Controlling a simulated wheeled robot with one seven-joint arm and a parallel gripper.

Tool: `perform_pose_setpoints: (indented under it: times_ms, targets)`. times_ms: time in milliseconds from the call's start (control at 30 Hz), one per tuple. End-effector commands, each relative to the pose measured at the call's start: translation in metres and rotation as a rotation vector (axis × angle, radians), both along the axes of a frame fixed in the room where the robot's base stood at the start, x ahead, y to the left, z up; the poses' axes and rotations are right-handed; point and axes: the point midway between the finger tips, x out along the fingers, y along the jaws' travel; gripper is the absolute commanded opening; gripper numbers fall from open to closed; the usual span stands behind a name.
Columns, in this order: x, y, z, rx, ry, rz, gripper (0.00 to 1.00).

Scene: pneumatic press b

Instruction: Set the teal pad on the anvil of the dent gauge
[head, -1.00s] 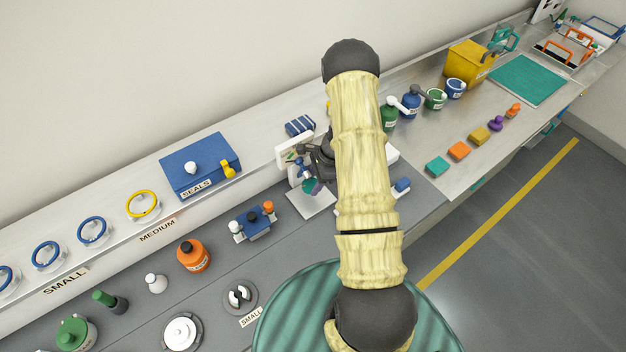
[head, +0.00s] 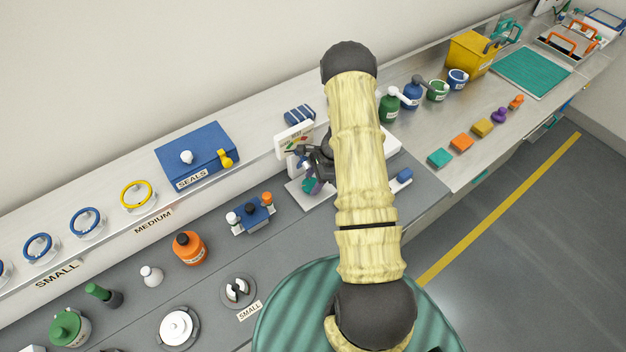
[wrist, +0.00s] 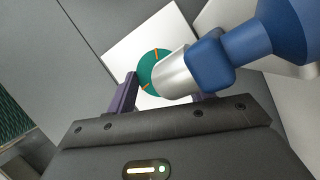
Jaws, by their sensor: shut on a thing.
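The dent gauge (head: 294,141) stands on the grey bench, with a white display and a white base plate (head: 297,198). In the wrist view its blue and silver plunger (wrist: 210,62) crosses in front of the teal pad, above the white base (wrist: 119,48). The teal pad (wrist: 146,66) is a round disc with orange marks; it also shows small in the head view (head: 308,186). My gripper (wrist: 160,92) is shut on the pad at the gauge. The right fingertip is partly hidden by the plunger. The anvil is hidden, so I cannot tell whether the pad touches it.
A blue holder with small bottles (head: 252,214) stands left of the gauge, and a blue block (head: 401,178) lies to its right. A blue seals box (head: 196,156) is on the back ledge. Teal, orange and yellow blocks line the right bench (head: 440,158).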

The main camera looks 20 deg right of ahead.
Motion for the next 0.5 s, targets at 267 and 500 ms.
perform_pose_setpoints:
  times_ms: [267,500]
  targets:
    - [-0.0001,0.0002,-0.0006,0.0,0.0,0.0,0.3]
    - [0.0002,0.0009,-0.0045,0.0,0.001,0.001,0.3]
